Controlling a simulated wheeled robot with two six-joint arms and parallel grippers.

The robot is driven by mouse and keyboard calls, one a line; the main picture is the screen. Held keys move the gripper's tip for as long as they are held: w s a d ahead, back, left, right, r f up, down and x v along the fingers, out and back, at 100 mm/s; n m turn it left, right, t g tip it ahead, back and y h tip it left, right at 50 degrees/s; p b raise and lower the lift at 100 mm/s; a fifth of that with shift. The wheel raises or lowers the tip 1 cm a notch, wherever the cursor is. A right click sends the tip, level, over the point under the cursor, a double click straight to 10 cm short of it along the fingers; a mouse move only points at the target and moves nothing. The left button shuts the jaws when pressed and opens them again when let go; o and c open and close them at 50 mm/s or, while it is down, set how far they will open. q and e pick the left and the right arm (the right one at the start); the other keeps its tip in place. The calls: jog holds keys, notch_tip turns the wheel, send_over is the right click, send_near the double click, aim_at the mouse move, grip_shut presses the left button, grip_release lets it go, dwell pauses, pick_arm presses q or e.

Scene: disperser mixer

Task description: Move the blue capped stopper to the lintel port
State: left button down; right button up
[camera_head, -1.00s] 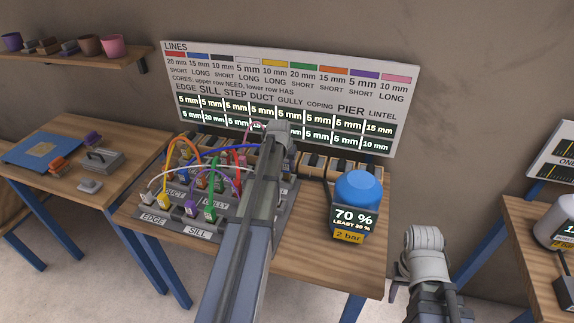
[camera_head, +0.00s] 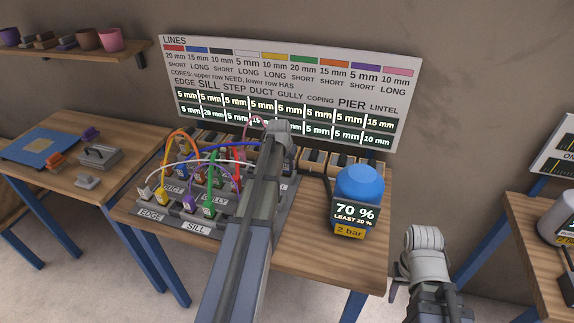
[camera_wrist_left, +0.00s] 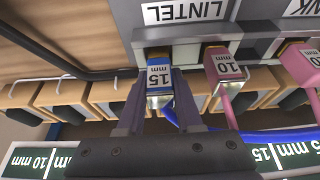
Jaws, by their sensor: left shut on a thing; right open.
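The blue capped stopper (camera_wrist_left: 160,78), marked 15 mm, is between the fingers of my left gripper (camera_wrist_left: 158,100) in the left wrist view. Its front end is at the socket under the LINTEL label (camera_wrist_left: 187,10); I cannot tell how deep it sits. A blue line (camera_wrist_left: 172,116) shows by the gripper. In the head view my left arm covers this gripper and the stopper. My right arm (camera_head: 428,265) is off the table's right side, away from the ports; its fingers do not show clearly.
Pink stoppers (camera_wrist_left: 224,66) sit in ports beside LINTEL. Several coloured lines arch over the port block (camera_head: 180,228). A blue-domed gauge (camera_head: 358,190) reading 70 % stands to the right. A lines board (camera_head: 290,85) stands behind. The table's front right (camera_head: 320,262) is clear.

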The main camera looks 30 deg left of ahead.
pick_arm(q)
jog(key=shift+f+b, duration=0.3)
jog(key=shift+f, duration=0.1)
jog(key=c, duration=0.5)
grip_release()
jog(key=p+v, duration=0.7)
jog(key=v, duration=0.1)
jog(key=shift+f, duration=0.1)
dwell(0.6)
